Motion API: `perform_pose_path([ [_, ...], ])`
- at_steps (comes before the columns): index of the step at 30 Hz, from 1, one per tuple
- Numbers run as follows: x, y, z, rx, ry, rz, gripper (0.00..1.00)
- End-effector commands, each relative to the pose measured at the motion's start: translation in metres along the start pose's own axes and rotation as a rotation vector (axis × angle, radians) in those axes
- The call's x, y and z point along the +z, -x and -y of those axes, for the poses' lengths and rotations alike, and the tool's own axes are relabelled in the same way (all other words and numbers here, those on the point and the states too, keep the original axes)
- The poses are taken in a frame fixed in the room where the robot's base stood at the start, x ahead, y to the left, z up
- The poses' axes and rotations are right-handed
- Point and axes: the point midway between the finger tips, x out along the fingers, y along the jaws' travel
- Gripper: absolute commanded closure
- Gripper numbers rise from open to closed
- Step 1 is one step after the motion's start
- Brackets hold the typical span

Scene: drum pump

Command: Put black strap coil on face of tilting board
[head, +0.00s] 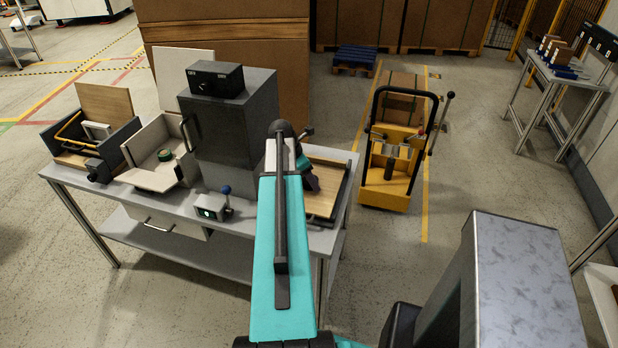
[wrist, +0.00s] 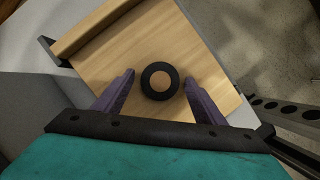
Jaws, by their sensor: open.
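The black strap coil (wrist: 148,81) is a dark ring in the wrist view, with wood showing through its centre. It appears to lie flat on the wooden face of the tilting board (wrist: 205,45). My gripper (wrist: 160,77) is open, with one purple finger on each side of the coil and a gap visible on both sides. I cannot tell the exact height of the fingertips above the board. In the head view the tilting board (head: 323,200) is at the right end of the bench, partly behind my arm, and the coil is hidden there.
A dark grey cabinet (head: 238,125) with a black box (head: 215,78) on top stands left of my arm. A small device with a blue knob (head: 226,190) sits at the bench's front. Open boxes stand farther left. A yellow pallet truck (head: 385,185) is on the floor at right.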

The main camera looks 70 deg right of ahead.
Motion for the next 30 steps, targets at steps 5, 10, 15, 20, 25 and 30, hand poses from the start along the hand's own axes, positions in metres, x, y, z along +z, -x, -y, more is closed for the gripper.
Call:
perform_pose_path([
  [5,0.001,0.005,0.0,0.001,0.0,0.0,0.36],
  [10,0.0,0.015,-0.001,0.002,0.001,0.001,0.36],
  [15,-0.001,0.033,0.0,0.003,0.001,0.001,0.36],
  [20,0.0,0.052,-0.001,0.003,0.001,0.001,0.36],
  [25,0.0,0.072,-0.001,0.002,0.001,0.001,0.36],
  [30,-0.001,0.092,-0.001,0.002,0.001,0.0,0.36],
])
